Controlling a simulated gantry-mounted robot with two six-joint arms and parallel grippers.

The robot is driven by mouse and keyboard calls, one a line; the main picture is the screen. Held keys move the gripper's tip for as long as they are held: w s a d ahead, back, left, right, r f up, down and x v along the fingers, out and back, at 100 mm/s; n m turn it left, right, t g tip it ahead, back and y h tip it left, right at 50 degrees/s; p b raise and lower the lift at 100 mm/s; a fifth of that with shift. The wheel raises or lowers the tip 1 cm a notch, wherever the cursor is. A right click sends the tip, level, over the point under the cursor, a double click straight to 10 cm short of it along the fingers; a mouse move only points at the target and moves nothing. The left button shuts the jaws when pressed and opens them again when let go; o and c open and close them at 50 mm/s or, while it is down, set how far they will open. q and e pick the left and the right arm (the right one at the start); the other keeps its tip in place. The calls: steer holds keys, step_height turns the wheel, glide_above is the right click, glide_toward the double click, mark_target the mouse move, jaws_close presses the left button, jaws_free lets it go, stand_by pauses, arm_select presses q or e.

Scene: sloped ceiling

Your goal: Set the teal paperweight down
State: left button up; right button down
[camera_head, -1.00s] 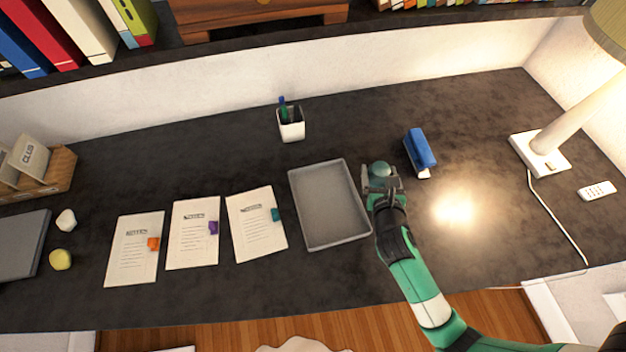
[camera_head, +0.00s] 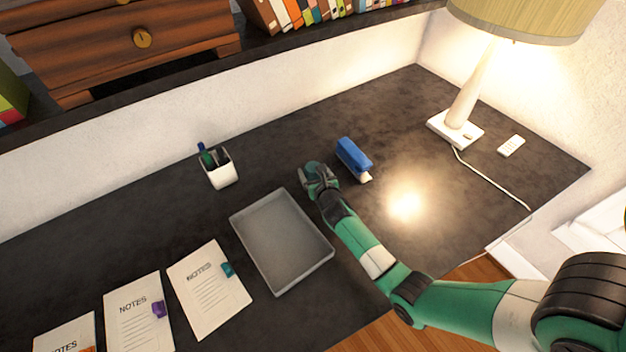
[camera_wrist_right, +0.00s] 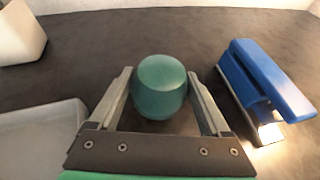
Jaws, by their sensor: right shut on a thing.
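The teal paperweight (camera_wrist_right: 160,86) is a rounded, smooth piece between the two fingers of my right gripper in the right wrist view. My right gripper (camera_head: 316,176) is shut on it, over the dark desk between the grey tray and the blue stapler. In the head view the paperweight (camera_head: 313,168) is a small teal patch at the gripper, mostly covered by it. Whether its underside touches the desk is hidden. My left gripper is in neither current view.
The grey tray (camera_head: 247,220) lies left of the gripper and the blue stapler (camera_head: 353,158) lies right of it. A white pen cup (camera_head: 222,175) stands at the back. Several notes sheets (camera_head: 209,287) lie front left. A lamp (camera_head: 466,105) and white remote (camera_head: 511,146) are at right.

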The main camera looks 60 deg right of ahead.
mark_target(313, 177)
steer(key=f, duration=0.1)
steer(key=f+b, duration=0.2)
steer(key=shift+w+d+f, duration=0.15)
steer(key=shift+d+f, duration=0.1)
steer(key=shift+f, duration=0.1)
steer(key=shift+r, duration=0.15)
jaws_free()
steer(key=shift+f, duration=0.2)
steer(key=shift+r, duration=0.2)
steer(key=p+v, duration=0.4)
steer(key=v, duration=0.7)
steer(key=shift+a, duration=0.15)
steer(key=shift+s+a+r, duration=0.1)
steer(key=shift+s+a, duration=0.15)
steer(key=shift+s, duration=0.15)
